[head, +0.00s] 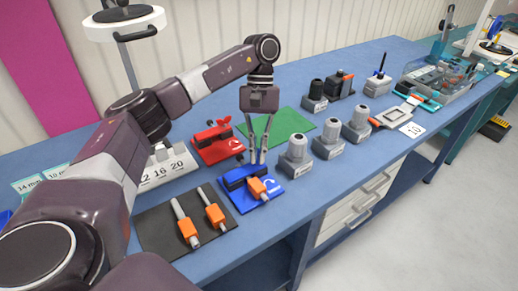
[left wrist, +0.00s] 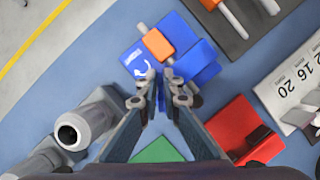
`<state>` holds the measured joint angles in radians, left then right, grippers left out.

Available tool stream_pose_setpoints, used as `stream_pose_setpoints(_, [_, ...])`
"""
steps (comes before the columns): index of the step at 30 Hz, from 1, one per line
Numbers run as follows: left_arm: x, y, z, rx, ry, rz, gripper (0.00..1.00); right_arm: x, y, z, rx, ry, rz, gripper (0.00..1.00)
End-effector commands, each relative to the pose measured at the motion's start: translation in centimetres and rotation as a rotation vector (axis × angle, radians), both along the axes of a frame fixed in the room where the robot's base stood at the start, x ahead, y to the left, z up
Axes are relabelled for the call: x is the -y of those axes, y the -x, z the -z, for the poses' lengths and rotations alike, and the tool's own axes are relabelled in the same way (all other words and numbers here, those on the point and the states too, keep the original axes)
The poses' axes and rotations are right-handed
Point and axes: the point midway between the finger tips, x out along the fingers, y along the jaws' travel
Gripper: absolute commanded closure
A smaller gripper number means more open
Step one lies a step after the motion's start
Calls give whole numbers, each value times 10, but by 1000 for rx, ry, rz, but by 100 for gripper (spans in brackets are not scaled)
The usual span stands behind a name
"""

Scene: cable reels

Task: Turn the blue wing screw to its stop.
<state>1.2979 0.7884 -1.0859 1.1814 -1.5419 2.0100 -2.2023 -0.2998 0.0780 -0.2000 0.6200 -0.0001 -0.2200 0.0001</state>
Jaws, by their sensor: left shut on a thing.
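The blue clamp fixture (head: 234,177) stands near the front of the blue bench, with a white curved arrow on its plate and an orange piece (head: 256,189) in it. It also shows in the left wrist view as a blue block (left wrist: 200,62) beside the orange piece (left wrist: 158,44). My left gripper (head: 257,160) points down at the fixture. Its fingertips (left wrist: 160,80) are close together beside the arrow, shut on the blue wing screw, which they mostly hide. How far the screw is turned cannot be seen. My right gripper is in neither view.
A red fixture (head: 211,153) with a red wing screw stands just behind the blue one. A dark mat (head: 160,236) with two orange-collared rods lies front left. Grey capped posts (head: 297,151) stand close on the right. A green mat (head: 286,122) lies behind, mostly bare.

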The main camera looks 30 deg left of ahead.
Motion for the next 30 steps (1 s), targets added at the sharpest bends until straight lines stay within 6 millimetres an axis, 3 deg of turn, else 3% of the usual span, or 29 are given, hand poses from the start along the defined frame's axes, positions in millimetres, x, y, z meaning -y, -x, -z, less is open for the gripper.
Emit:
stream_pose_setpoints(15, [-4, 0, -2, 2, -1, 491, 100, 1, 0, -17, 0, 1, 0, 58])
stream_pose_setpoints(30, [-8, 0, 0, 4, -3, 844, 100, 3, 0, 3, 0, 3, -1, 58])
